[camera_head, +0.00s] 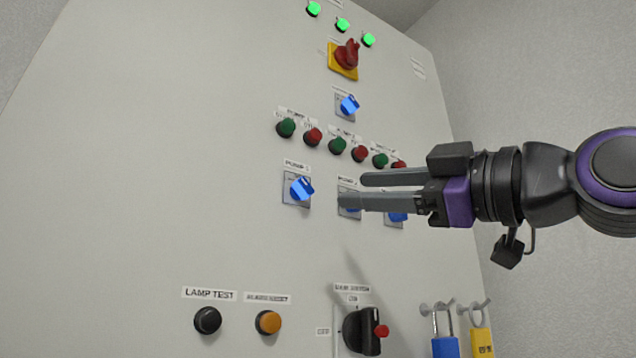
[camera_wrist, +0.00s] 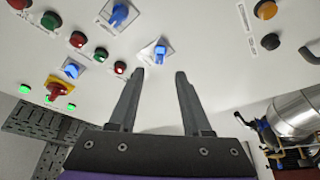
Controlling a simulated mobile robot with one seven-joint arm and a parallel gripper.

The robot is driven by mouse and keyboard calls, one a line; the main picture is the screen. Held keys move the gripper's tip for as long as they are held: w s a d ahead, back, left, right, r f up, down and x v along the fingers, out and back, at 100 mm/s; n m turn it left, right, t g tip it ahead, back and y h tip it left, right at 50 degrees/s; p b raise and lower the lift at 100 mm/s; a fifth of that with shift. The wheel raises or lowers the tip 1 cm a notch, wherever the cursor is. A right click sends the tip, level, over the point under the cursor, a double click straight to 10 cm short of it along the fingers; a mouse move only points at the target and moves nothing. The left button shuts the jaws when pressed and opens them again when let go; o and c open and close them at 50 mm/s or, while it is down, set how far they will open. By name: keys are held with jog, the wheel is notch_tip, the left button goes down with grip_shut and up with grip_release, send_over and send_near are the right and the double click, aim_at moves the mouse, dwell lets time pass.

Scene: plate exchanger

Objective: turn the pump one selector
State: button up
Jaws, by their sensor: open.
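The pump one selector is a blue knob (camera_head: 301,188) on a square plate under its PUMP 1 label in the head view. The knob is tilted and nothing covers it. My gripper (camera_head: 351,189) is open and empty, to the right of this knob, and its fingers cover part of the PUMP 2 selector (camera_head: 349,211). In the wrist view a blue knob (camera_wrist: 160,52), apparently the pump one selector, lies just beyond the gap between my fingertips (camera_wrist: 159,77). I see no contact with it.
A row of green and red buttons (camera_head: 338,146) runs above the selectors. A third blue selector (camera_head: 397,217) is partly behind my gripper. A red-and-yellow switch (camera_head: 345,57) is higher up. The black lamp test button (camera_head: 207,320) and padlocks (camera_head: 445,346) are below.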

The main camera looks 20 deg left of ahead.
aim_at(311, 190)
jog(key=p+x, duration=0.1)
jog(key=x, duration=0.7)
jog(key=shift+w+a+r, duration=0.1)
jog(key=shift+w+a, duration=0.1)
jog(key=shift+a, duration=0.05)
grip_shut()
